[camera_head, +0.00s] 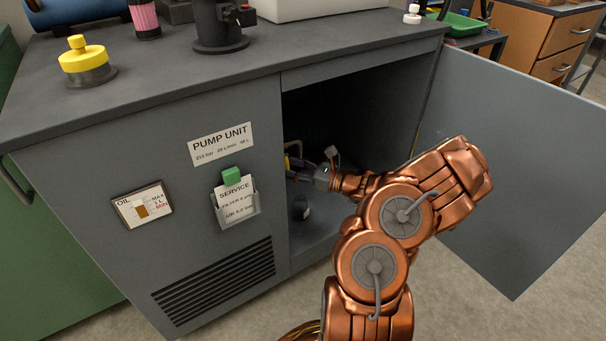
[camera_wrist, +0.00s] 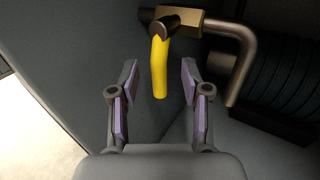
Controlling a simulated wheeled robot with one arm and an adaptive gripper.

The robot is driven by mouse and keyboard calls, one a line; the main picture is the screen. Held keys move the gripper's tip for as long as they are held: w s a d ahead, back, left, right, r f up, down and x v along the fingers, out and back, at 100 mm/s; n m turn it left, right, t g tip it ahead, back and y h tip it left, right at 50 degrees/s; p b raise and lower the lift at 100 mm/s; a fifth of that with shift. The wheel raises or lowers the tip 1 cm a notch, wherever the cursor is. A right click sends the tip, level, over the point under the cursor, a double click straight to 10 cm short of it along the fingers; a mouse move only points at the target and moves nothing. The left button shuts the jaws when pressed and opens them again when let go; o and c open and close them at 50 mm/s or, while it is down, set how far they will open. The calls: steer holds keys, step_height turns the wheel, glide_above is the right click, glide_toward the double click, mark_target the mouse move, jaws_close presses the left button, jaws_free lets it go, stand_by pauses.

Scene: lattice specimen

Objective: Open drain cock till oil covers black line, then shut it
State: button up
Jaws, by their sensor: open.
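The drain cock shows in the wrist view as a brass body (camera_wrist: 188,17) with a yellow lever (camera_wrist: 159,66) that hangs down. My gripper (camera_wrist: 158,72) is open, with its purple-padded fingers on either side of the lever's lower end; I cannot tell whether they touch it. In the head view my gripper (camera_head: 300,168) reaches into the open cabinet of the pump unit, and the yellow lever shows only as a small piece. The oil gauge (camera_head: 143,206) on the cabinet front has MAX and MIN marks and brown oil in its window. Its black line is too small to make out.
The open cabinet door (camera_head: 530,160) stands to the right of my arm. A bent metal pipe (camera_wrist: 243,55) leaves the cock beside a dark ribbed container (camera_wrist: 285,75). A dark round object (camera_head: 301,208) sits on the cabinet floor. A service card holder (camera_head: 236,203) hangs on the front.

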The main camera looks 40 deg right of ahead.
steer(key=shift+x, duration=1.1)
steer(key=shift+c, duration=0.3)
jaws_close()
